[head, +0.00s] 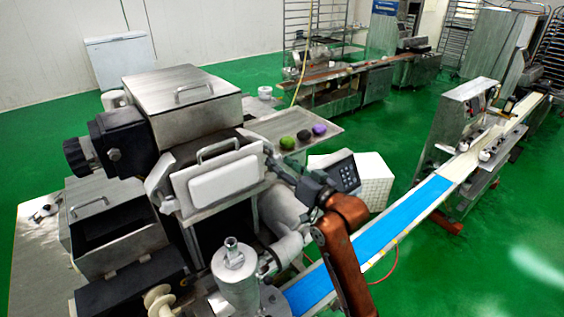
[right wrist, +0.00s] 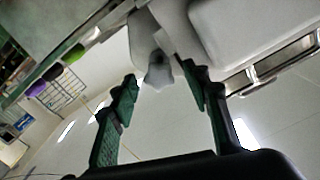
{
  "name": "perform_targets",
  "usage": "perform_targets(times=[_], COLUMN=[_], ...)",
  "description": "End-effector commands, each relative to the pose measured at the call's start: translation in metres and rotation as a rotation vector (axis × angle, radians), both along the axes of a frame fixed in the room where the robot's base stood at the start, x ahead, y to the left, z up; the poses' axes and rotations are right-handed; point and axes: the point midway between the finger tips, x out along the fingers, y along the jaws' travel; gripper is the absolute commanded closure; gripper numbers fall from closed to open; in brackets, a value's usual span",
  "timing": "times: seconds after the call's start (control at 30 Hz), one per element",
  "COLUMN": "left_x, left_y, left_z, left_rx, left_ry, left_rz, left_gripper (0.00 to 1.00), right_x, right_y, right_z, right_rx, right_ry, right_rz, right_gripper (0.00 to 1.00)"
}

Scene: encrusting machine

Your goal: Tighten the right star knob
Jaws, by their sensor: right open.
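In the right wrist view, a pale grey lobed knob (right wrist: 159,72), which looks like the right star knob, sits on the machine's side. My right gripper (right wrist: 160,88) is open, with one finger on each side of the knob. The fingers look apart from it, and I cannot tell the exact depth. In the head view, my right gripper (head: 279,168) is beside the right side of the machine's white front hopper (head: 222,182). The knob cannot be made out there. My left gripper is not in view.
A steel tray table (head: 335,133) with green, dark and purple balls stands just behind the gripper. A control panel (head: 344,175) is close on its right. A blue conveyor belt (head: 405,215) runs to the right. A steel cone-shaped part (head: 236,268) stands in front.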

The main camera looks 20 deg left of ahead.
Motion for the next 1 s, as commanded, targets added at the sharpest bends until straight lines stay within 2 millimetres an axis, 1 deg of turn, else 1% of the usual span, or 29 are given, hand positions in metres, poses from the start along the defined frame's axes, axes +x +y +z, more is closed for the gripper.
perform_targets(times=[0.27,0.87,1.0], left_x=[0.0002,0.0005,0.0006], left_y=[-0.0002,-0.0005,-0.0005], left_z=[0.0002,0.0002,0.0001], left_rx=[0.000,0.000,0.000], left_ry=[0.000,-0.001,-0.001], left_rz=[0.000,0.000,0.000], left_gripper=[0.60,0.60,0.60], right_x=[0.0011,0.0011,0.0011], right_y=[0.0013,0.0009,0.0008], right_z=[-0.0006,-0.0006,-0.0007], right_rx=[0.000,0.000,-0.003], right_ry=[0.000,0.000,-0.003], right_rz=[0.000,-0.001,-0.001], right_gripper=[0.56,0.98,0.98])
